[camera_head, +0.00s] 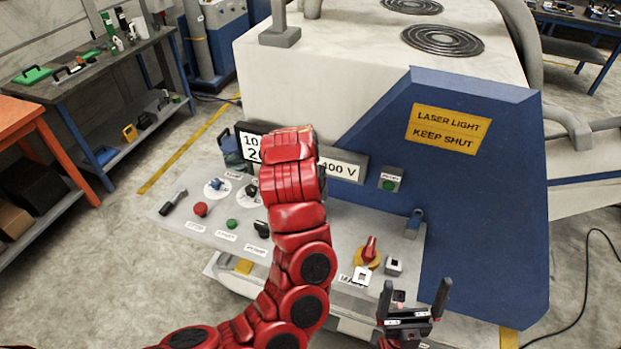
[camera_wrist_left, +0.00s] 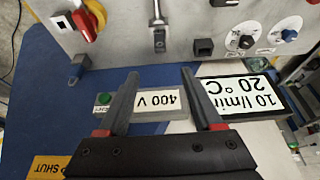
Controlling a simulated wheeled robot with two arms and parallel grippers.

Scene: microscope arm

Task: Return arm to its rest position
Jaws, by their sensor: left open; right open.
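My left arm (camera_head: 302,262) is red, comes in from the bottom left and rises in front of the control panel. In the head view its gripper is hidden behind the arm's end. In the left wrist view my left gripper (camera_wrist_left: 160,76) is open, with nothing between its fingers. Its fingers point toward the panel, on either side of the "400 V" display (camera_wrist_left: 158,102) in that picture. Whether they touch it I cannot tell. My right gripper (camera_head: 415,293) is open and empty near the panel's lower right edge. No microscope shows.
The control panel (camera_head: 180,190) carries a red-and-yellow rotary switch (camera_head: 369,252), buttons and dials. A blue cover (camera_head: 470,200) bears a yellow "LASER LIGHT KEEP SHUT" sign (camera_head: 447,129). A workbench (camera_head: 85,75) and an orange table (camera_head: 20,115) stand left. The floor between is mostly clear.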

